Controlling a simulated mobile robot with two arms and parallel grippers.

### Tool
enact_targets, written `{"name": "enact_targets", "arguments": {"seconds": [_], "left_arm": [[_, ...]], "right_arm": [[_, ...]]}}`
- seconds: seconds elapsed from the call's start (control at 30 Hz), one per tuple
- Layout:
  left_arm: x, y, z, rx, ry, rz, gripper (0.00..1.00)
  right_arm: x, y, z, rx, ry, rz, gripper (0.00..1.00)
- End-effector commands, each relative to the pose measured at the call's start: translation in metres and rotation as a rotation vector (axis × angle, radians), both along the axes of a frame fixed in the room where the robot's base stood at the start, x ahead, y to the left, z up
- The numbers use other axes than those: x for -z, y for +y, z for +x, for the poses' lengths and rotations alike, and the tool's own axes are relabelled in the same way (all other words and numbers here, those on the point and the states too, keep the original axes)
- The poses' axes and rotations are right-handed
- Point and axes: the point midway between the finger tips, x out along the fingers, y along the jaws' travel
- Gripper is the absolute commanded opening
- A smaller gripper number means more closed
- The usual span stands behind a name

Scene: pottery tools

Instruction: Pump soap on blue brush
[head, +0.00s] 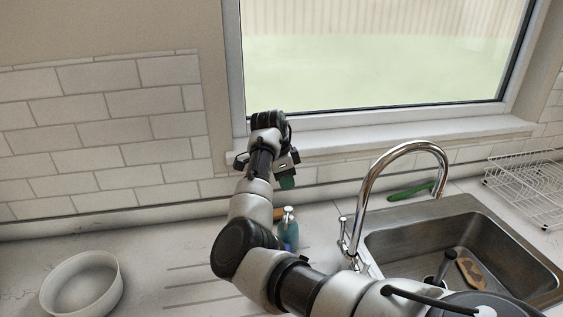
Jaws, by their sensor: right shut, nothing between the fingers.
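A teal soap bottle with a pale pump top (288,232) stands upright on the counter left of the faucet, partly hidden by my right arm. My right gripper (287,182) is above the bottle, near the wall under the window. It is shut and empty, with its dark green fingertips pointing down toward the pump top. I cannot tell whether it touches the pump. No clearly blue brush can be made out; part of the counter is hidden behind my right arm. My left gripper is not in view.
A chrome faucet (366,190) arches over the metal sink (400,240). A wooden item (470,272) lies in the sink. A green item (411,190) lies behind the faucet. A wire rack (528,185) is at right, a white bowl (83,287) at left. The left counter is mostly clear.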

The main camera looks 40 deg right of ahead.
Motion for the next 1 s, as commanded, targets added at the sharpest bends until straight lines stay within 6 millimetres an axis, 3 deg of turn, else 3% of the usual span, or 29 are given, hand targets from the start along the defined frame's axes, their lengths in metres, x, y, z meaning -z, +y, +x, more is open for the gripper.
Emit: {"name": "enact_targets", "arguments": {"seconds": [0.33, 0.8, 1.0], "left_arm": [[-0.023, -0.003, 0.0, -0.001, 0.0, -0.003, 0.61], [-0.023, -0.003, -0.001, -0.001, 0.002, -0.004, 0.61], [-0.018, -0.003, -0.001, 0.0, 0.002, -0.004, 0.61]], "right_arm": [[0.05, 0.002, -0.007, -0.001, 0.001, 0.002, 0.0], [0.059, 0.003, -0.007, 0.0, -0.001, 0.001, 0.0], [0.077, 0.002, -0.007, -0.001, 0.002, 0.0, 0.0]]}}
